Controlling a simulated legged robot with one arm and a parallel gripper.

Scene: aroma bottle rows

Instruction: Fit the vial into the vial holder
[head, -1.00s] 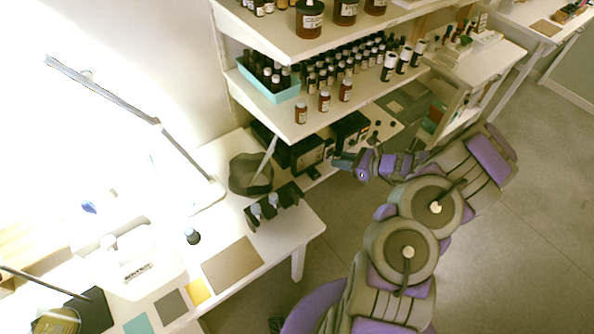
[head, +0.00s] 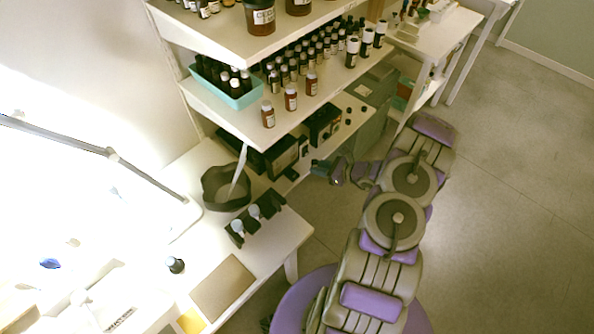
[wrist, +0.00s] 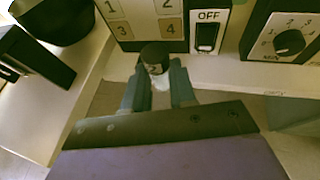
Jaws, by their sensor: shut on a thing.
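A small vial with a dark round cap (wrist: 154,56) is held upright between the fingers of my gripper (wrist: 158,88) in the wrist view; its lower body is pale and partly hidden by the fingers. In the head view my gripper (head: 320,168) is small, beside the lower shelf, and the vial cannot be made out there. The black vial holder (head: 268,213) stands on the white table, left of my gripper, with vials with pale caps in it. A black block at the left of the wrist view (wrist: 38,62) looks like its end. My gripper is apart from it.
A dark open bin (head: 225,188) stands behind the holder. Black devices with switches and dials (wrist: 170,22) stand close ahead of my gripper. Shelves (head: 215,90) with several bottles rise above. Another dark bottle (head: 175,265) stands on the table, near a tan mat (head: 224,288).

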